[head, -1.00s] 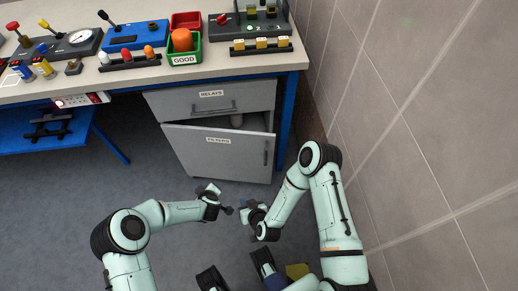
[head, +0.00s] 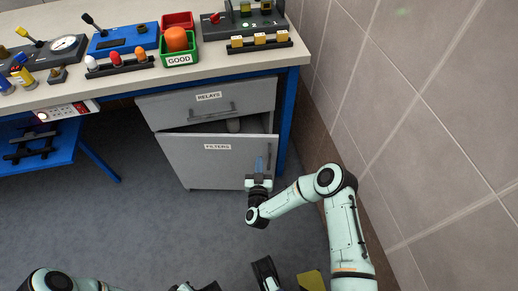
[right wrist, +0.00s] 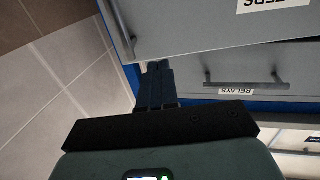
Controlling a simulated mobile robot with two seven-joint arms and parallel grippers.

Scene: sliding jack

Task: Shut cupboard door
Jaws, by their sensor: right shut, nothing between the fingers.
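The grey cupboard door (head: 205,168), labelled FILTERS, stands ajar under the bench. My right gripper (head: 259,164) is shut and empty, in front of the door's lower right part beside the handle. In the right wrist view its dark fingers (right wrist: 157,85) point toward the door (right wrist: 190,25); I cannot tell whether they touch it. The handle (right wrist: 121,25) shows there too.
The RELAYS drawer (head: 215,102) is above the door, under the bench top (head: 120,80). A tiled wall (head: 420,130) rises close on the right. A blue low shelf (head: 45,140) is at the left. The grey floor (head: 130,220) before the cupboard is clear.

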